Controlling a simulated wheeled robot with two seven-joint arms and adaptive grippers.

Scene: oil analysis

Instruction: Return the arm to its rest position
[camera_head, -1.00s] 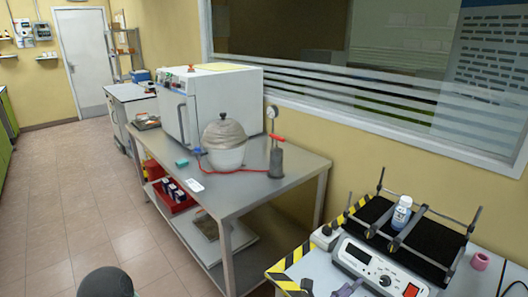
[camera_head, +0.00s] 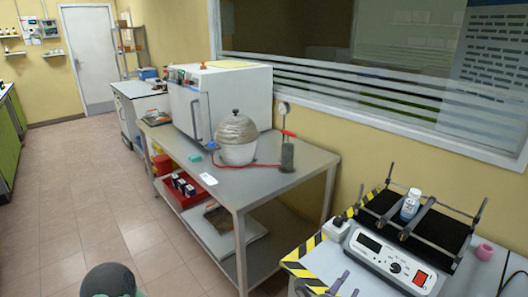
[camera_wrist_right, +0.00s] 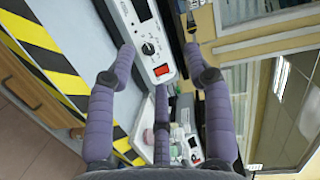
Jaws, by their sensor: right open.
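My right gripper (camera_head: 336,285) shows only by its purple fingertips at the bottom edge of the head view, in front of the shaker (camera_head: 385,265). In the right wrist view my right gripper (camera_wrist_right: 160,58) has its purple fingers spread, with nothing between them. The shaker's control panel (camera_wrist_right: 150,45), with a knob and a red switch, lies beyond the fingers. In the head view a white bottle (camera_head: 410,205) with a blue label stands upright on the shaker's black platform, between the bars, apart from the gripper.
A steel table (camera_head: 265,183) holds a white oven (camera_head: 245,95), a round wrapped vessel (camera_head: 237,140) and a small pump with a gauge (camera_head: 287,155). A pink ring (camera_head: 484,252) lies right of the shaker. Yellow-black tape (camera_head: 305,247) edges the bench. The floor at left is clear.

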